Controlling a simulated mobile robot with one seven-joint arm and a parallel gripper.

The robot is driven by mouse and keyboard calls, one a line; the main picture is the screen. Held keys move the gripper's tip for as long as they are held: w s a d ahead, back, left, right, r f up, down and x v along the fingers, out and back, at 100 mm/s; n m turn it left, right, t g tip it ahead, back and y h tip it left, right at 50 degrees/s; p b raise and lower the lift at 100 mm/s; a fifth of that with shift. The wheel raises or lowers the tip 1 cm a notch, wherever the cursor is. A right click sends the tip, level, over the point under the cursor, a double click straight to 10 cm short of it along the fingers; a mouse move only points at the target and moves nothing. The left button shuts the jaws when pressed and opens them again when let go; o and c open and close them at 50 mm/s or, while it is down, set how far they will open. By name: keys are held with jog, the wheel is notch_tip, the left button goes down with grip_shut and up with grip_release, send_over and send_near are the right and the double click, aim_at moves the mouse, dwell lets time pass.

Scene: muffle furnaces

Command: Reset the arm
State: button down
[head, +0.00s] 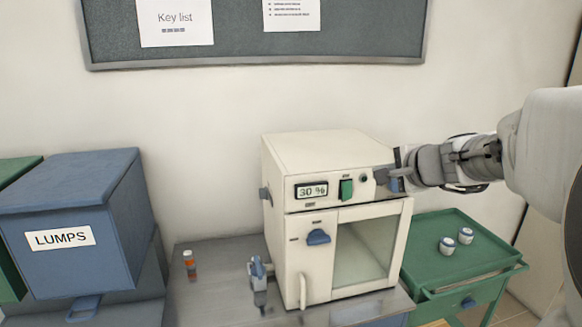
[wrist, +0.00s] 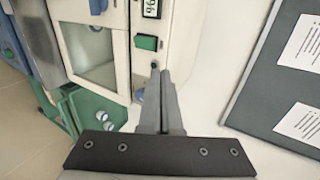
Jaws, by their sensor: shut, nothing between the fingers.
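My gripper (head: 382,176) is at the right end of the control panel of the white furnace (head: 325,150) in the head view. In the wrist view its fingers (wrist: 160,72) are together with nothing between them, pointing at the panel. Whether the fingertips touch the panel I cannot tell. The panel carries a display (head: 312,190) reading 30 %, a green switch (head: 346,189) and a small round fitting (head: 363,179) just left of the gripper. The furnace door (head: 365,250) with its window looks shut, with a blue knob (head: 318,236) at its upper left.
A green tray cart (head: 455,275) with two small white and blue jars stands right of the furnace. A blue LUMPS bin (head: 70,220) stands left. An orange and white vial (head: 189,264) and a grey-blue device (head: 259,275) stand on the bench. A noticeboard (head: 250,45) hangs behind.

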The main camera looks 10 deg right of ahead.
jog(key=s+a+f+n+g+y, duration=0.35)
jog(key=s+a+n, duration=0.75)
jog(key=a, duration=0.5)
jog(key=s+f+n+g+h, duration=0.1)
jog(key=s+f+n+h, duration=0.1)
jog(key=s, duration=0.5)
jog(key=s+a+f+n+g+h, duration=0.1)
jog(key=s+f+n+g+h, duration=0.1)
jog(key=s+f+n, duration=0.2)
jog(key=s, duration=0.3)
jog(key=shift+a+f+n, duration=0.2)
jog(key=shift+a+n, duration=0.1)
jog(key=shift+s+g, duration=0.1)
jog(key=shift+g, duration=0.15)
